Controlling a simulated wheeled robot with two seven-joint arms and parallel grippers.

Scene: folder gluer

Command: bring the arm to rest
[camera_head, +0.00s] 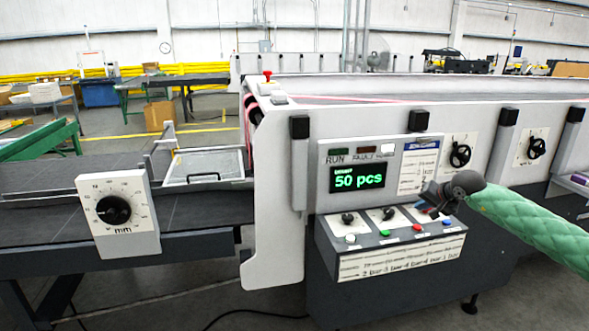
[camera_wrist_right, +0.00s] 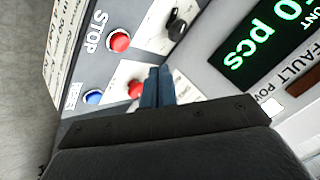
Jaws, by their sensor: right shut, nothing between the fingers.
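My right gripper (camera_head: 430,208) is in front of the right part of the control box (camera_head: 345,265), its green-sleeved arm coming in from the right. In the right wrist view its dark blue fingers (camera_wrist_right: 158,84) are closed together with nothing between them. They overlap part of a red button (camera_wrist_right: 135,91); I cannot tell whether they touch it. A red button labelled STOP (camera_wrist_right: 119,41) and a blue button labelled RESET (camera_wrist_right: 93,97) are beside the fingers in that view. My left gripper is not in view.
A display reading 50 pcs (camera_head: 358,178) sits above the box's knobs and buttons. The machine's white side panel (camera_head: 275,200) stands to the left. Further left are a dial marked mm (camera_head: 113,210) and a dark conveyor bed (camera_head: 215,208). Open floor (camera_head: 205,290) shows below.

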